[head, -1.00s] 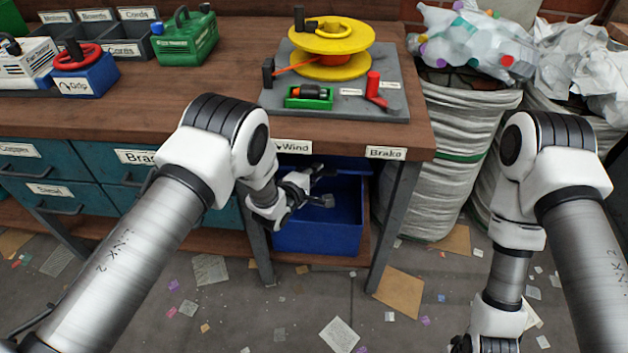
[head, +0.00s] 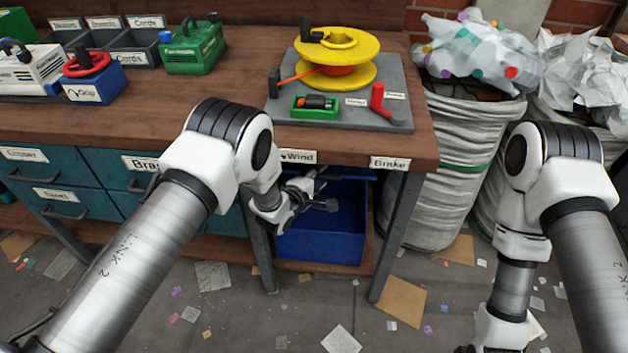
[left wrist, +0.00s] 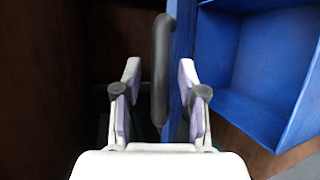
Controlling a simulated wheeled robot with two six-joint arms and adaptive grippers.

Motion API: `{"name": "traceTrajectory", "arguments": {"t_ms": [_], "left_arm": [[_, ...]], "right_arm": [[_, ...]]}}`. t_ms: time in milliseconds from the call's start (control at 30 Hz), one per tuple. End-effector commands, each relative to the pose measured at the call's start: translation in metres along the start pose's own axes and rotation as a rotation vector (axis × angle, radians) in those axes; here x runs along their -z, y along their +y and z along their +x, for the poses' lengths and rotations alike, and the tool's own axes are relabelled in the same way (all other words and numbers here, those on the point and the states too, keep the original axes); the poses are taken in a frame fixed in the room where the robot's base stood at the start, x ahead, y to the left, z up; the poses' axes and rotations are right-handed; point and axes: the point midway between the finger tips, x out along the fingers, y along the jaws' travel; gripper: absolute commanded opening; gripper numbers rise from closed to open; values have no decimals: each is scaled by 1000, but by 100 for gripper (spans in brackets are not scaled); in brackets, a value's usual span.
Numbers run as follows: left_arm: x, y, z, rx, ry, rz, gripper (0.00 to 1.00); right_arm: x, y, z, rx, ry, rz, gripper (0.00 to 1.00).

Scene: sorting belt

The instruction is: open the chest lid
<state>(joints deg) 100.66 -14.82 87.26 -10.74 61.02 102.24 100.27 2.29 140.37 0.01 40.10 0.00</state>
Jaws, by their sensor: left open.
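The blue chest (head: 320,245) stands on the low shelf under the workbench. The left wrist view shows its blue inside (left wrist: 260,65) at the right, so it is at least partly open. A blue panel, apparently the lid (left wrist: 182,60), shows nearly edge-on with a black bar handle (left wrist: 161,70). My left gripper (head: 325,190) is in front of the chest's upper left part. In the left wrist view its open fingers (left wrist: 158,95) stand on either side of the handle and panel edge, with gaps; contact is not clear. My right gripper is out of view.
The workbench top (head: 215,100) overhangs the chest, and a bench leg (head: 398,235) stands at its right. Blue-green drawers (head: 80,180) are at the left. White sacks (head: 450,160) stand right of the bench. Paper scraps litter the floor.

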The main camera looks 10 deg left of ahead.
Motion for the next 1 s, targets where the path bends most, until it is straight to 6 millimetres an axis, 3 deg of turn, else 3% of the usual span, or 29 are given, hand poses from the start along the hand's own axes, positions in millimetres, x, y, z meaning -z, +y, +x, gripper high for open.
{"name": "traceTrajectory", "arguments": {"t_ms": [500,833,933,1000], "left_arm": [[0,0,-108,1,1,0,41],[0,0,-117,-1,0,0,41],[0,0,-116,-1,0,24,6],[0,1,-116,-3,0,108,0]], "right_arm": [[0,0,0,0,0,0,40],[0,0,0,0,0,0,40],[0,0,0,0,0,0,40],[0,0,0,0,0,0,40]]}}
